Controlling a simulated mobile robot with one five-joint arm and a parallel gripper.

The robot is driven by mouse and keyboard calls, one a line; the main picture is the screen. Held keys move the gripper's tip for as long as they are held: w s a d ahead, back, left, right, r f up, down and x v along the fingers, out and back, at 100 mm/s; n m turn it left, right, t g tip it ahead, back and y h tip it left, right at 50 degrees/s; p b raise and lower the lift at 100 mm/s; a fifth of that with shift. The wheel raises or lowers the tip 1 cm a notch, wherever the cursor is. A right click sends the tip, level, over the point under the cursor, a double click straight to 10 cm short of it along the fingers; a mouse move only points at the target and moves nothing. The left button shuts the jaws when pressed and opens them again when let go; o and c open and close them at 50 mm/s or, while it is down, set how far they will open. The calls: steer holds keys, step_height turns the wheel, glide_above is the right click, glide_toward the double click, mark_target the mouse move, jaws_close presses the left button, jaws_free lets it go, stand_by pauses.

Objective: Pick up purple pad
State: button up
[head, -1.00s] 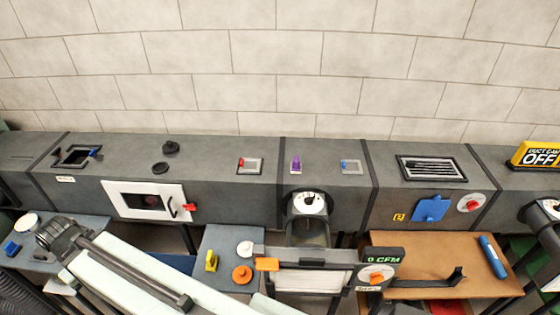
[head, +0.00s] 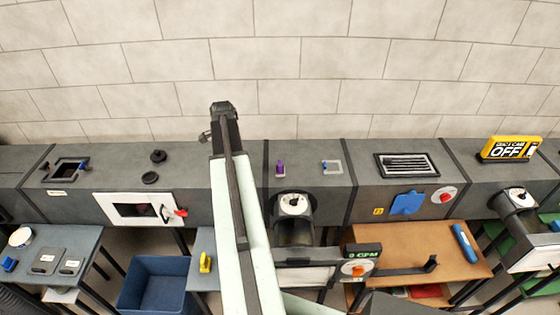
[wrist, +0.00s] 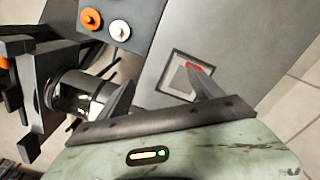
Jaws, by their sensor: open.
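The small purple pad (head: 280,168) stands on top of the grey duct in the head view, just right of my raised arm and left of a square frame with a blue tab. I cannot make it out in the wrist view. My gripper (wrist: 160,80) shows in the wrist view with its two dark fingers wide apart and nothing between them. It is over the duct, near a square frame with a red tab (wrist: 189,68). In the head view my arm hides that frame, and I cannot make out the fingers there.
A round gauge port (head: 294,204) sits on the duct front below the pad. A frame with a blue tab (head: 332,168) and a vent grille (head: 407,165) lie to the right. Orange (wrist: 91,18) and white (wrist: 119,30) knobs show in the wrist view. The wall rises behind the duct.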

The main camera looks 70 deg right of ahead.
mark_target(280, 163)
steer(key=s+d+r+m, duration=0.1)
steer(key=s+d+m, duration=0.1)
steer(key=s+d, duration=0.2)
steer(key=s+d+m+p, duration=0.1)
steer(key=s+d+m, duration=0.1)
steer(key=s, duration=0.4)
steer(key=s+d+r+m, duration=0.1)
steer(key=s+d+m, duration=0.2)
steer(key=s+d, duration=0.2)
steer(key=shift+s+d+r+p, duration=0.3)
steer(key=shift+s+d+r, duration=0.05)
steer(key=shift+s, duration=0.2)
steer(key=f+b, duration=0.8)
steer(key=shift+w+a+f, duration=0.15)
steer(key=shift+w, duration=0.15)
steer(key=shift+r, duration=0.2)
steer(key=c, duration=1.5)
steer(key=shift+o, duration=0.2)
steer(key=shift+r+p, duration=0.5)
steer(key=shift+p, duration=0.05)
step_height(280, 163, up, 3)
steer(key=p, duration=0.3)
steer(key=s+a, duration=0.3)
steer(key=a, duration=0.4)
steer(key=s+a+r+p, duration=0.1)
steer(key=s+a, duration=0.2)
steer(key=a, duration=0.5)
steer(key=shift+w, duration=0.1)
